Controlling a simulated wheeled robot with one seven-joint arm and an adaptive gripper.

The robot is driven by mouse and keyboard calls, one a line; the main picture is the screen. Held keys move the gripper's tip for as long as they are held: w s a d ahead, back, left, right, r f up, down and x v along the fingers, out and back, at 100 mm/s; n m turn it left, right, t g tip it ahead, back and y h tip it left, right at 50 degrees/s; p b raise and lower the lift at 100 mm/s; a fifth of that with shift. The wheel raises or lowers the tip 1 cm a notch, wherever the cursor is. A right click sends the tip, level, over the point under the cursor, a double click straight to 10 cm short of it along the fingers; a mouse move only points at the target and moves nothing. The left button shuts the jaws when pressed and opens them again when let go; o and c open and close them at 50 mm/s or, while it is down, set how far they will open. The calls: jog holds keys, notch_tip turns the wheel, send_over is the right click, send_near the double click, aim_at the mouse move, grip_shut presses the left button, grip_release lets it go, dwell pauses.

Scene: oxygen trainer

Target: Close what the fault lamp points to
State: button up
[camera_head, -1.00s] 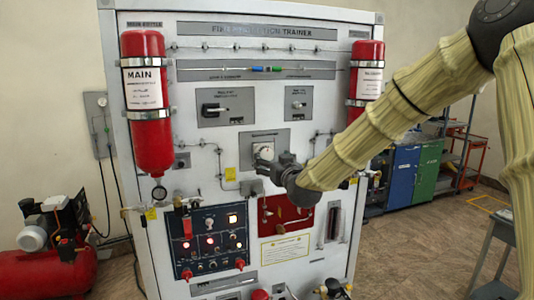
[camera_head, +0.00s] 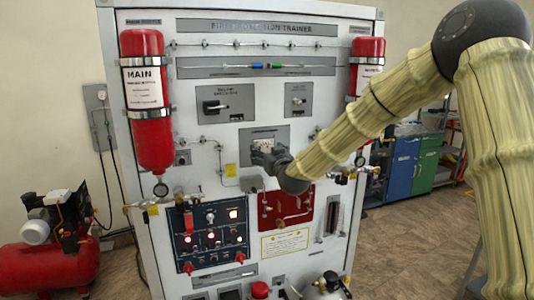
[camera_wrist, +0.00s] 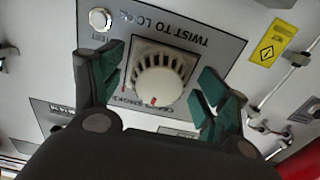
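The blue control panel (camera_head: 211,238) has several glowing lamps, among them a bright orange-white lamp (camera_head: 233,215) and a red lamp (camera_head: 211,234). Their labels are too small to read. A white ribbed dial with a red mark (camera_wrist: 158,80) sits on a grey plate marked "TWIST TO LOCK", upside down in the wrist view. My gripper (camera_wrist: 160,88) is open, its green-padded fingers on either side of the dial with gaps visible. In the head view my gripper (camera_head: 265,155) is at this plate (camera_head: 283,134) and hides most of the dial.
Two grey switch plates (camera_head: 226,103) are above. A red panel with pipes (camera_head: 285,208) is below right. Red MAIN (camera_head: 148,100) and reserve bottles (camera_head: 366,65) flank the cabinet. Thin pipes and a yellow tag (camera_wrist: 272,45) are near my gripper. A red compressor (camera_head: 55,240) stands left.

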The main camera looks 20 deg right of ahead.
jog(key=c, duration=0.8)
jog(key=shift+o, duration=0.2)
jog(key=shift+f+m+b, duration=0.15)
jog(key=shift+m+b, duration=0.15)
jog(key=shift+b, duration=0.4)
jog(key=shift+f+m+b, duration=0.1)
jog(key=shift+m+b, duration=0.5)
jog(key=shift+b, duration=0.35)
jog(key=m+b, duration=0.2)
jog(key=b, duration=0.1)
jog(key=m+b, duration=0.3)
jog(key=shift+a+b, duration=0.1)
jog(key=shift+b, duration=0.2)
jog(key=shift+r+m+b, duration=0.25)
jog(key=shift+m+b, duration=0.15)
jog(key=shift+m, duration=0.2)
jog(key=shift+r, duration=0.1)
